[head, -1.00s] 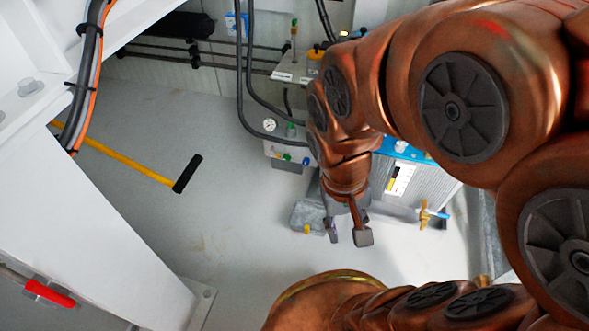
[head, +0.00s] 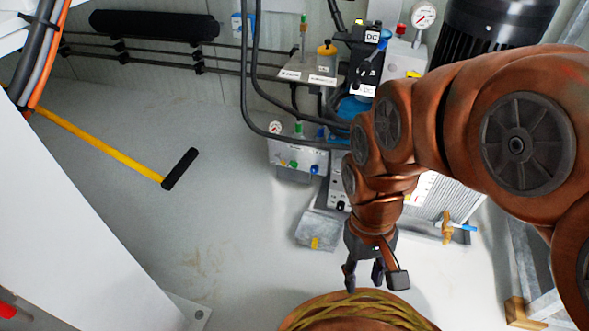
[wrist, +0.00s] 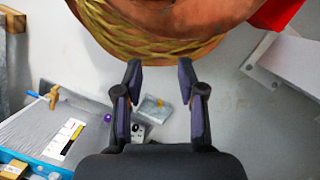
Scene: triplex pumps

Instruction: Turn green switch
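Several small green parts show in the head view, and I cannot tell which is the green switch. A green knob (head: 293,164) is on the front of a light control block (head: 312,156), beside yellow and blue ones. A green-topped part (head: 298,129) stands on top of that block. Another green-tipped lever (head: 303,21) stands on a higher bracket. My gripper (head: 364,280) is below and to the right of the control block in the picture, pointing down, apart from it. In the wrist view its fingers (wrist: 160,72) are apart with nothing between them.
A metal box with a yellow mark (head: 319,229) sits on the floor below the block. A finned unit with a brass valve (head: 447,227) stands right. Black hoses hang before the upper bracket. A yellow bar with a black grip (head: 181,168) crosses the left. The middle floor is open.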

